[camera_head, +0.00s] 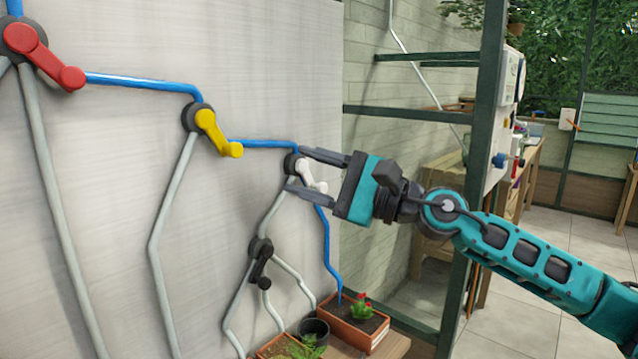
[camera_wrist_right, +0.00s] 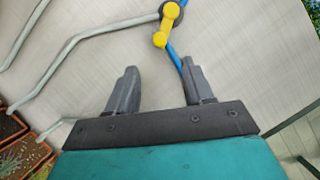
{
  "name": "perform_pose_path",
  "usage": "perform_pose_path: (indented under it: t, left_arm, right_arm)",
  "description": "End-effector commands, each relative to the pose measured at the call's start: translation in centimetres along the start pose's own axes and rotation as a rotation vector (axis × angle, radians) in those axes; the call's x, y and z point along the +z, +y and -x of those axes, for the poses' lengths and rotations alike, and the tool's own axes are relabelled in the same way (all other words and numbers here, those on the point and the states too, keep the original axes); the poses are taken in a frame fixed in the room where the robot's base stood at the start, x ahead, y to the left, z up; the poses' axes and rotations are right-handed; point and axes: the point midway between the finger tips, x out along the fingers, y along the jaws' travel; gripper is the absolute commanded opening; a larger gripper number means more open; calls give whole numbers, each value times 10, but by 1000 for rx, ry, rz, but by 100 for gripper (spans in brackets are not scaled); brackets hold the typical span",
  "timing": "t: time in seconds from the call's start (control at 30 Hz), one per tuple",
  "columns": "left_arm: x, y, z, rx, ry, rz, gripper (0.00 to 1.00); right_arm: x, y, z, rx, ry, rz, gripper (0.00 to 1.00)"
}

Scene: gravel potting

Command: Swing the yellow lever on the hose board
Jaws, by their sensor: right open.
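The yellow lever (camera_head: 217,134) sits on a dark round pivot on the pale hose board (camera_head: 120,180). Its handle slants down to the right, its end beside the blue line. My right gripper (camera_head: 297,171) is open, to the right of and slightly below the yellow lever in the head view, clear of it. The white lever (camera_head: 311,177) shows between its fingers there; I cannot tell whether they touch it. In the right wrist view the yellow lever (camera_wrist_right: 166,22) lies beyond the open right gripper (camera_wrist_right: 158,68), with nothing seen between the fingers. My left gripper is not in view.
A red lever (camera_head: 45,57) is at the upper left and a black lever (camera_head: 261,262) lower down. Grey and blue hoses run over the board. A planter with a red-flowered plant (camera_head: 361,307) stands below. A dark green post (camera_head: 484,130) rises behind my right arm.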

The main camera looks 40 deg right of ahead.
Motion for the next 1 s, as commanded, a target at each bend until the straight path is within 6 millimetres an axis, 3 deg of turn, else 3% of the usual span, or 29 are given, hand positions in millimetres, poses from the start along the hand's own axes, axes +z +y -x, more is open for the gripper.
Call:
perform_pose_path:
  t: [0.27, 0.87, 1.0]
  left_arm:
    - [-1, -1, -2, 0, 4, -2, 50]
    - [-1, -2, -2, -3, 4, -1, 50]
    - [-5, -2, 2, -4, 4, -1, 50]
  right_arm:
    - [-1, 0, 13, 0, 4, 2, 52]
    - [-1, 0, 14, -1, 5, -5, 52]
    - [-18, 12, 19, -34, 31, -235, 52]
